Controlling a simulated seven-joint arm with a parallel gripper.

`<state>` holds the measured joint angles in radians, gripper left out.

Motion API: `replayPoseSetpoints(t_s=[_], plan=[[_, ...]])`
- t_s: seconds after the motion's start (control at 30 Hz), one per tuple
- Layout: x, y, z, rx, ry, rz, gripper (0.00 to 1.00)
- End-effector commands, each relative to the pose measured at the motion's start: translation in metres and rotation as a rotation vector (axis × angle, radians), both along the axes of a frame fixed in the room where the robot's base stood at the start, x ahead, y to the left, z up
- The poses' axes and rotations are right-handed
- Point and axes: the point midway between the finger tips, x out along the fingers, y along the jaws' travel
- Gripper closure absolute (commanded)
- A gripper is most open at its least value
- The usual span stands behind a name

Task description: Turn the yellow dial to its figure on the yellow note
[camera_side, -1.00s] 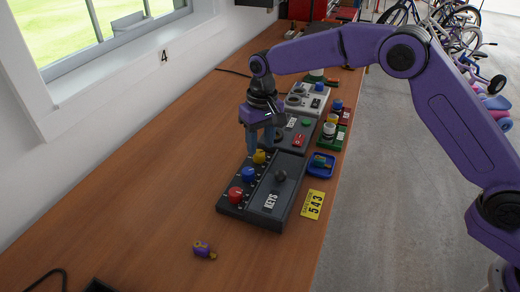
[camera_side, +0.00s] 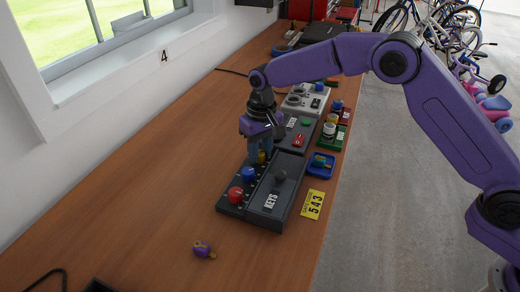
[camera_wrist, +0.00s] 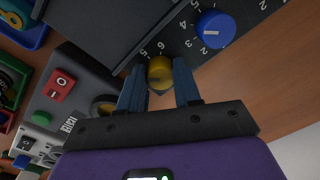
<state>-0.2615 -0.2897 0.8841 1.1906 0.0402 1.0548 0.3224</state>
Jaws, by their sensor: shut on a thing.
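The yellow note (camera_side: 312,204) lies on the bench right of the box and shows 543 under small print. The blue dial (camera_side: 249,174) and red dial (camera_side: 235,195) stand nearer the camera.
A blue tray (camera_side: 321,165) with small things stands right of the box. More grey boxes, such as one with a red switch (camera_side: 298,140), stand behind. A purple and yellow object (camera_side: 203,249) lies at the front. The bench's left side is mostly clear.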

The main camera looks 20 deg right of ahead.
Motion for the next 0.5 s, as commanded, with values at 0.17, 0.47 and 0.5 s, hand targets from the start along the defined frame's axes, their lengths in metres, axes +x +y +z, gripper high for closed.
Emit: replayPoseSetpoints(t_s=[0.17,0.47,0.5], plan=[[0.0003,0.0,0.0005,0.001,0.0,0.06,0.98],[0.0009,-0.0003,0.0007,0.002,0.0,0.28,0.97],[0.0009,-0.0004,0.0008,0.002,0.0,0.315,0.97]])
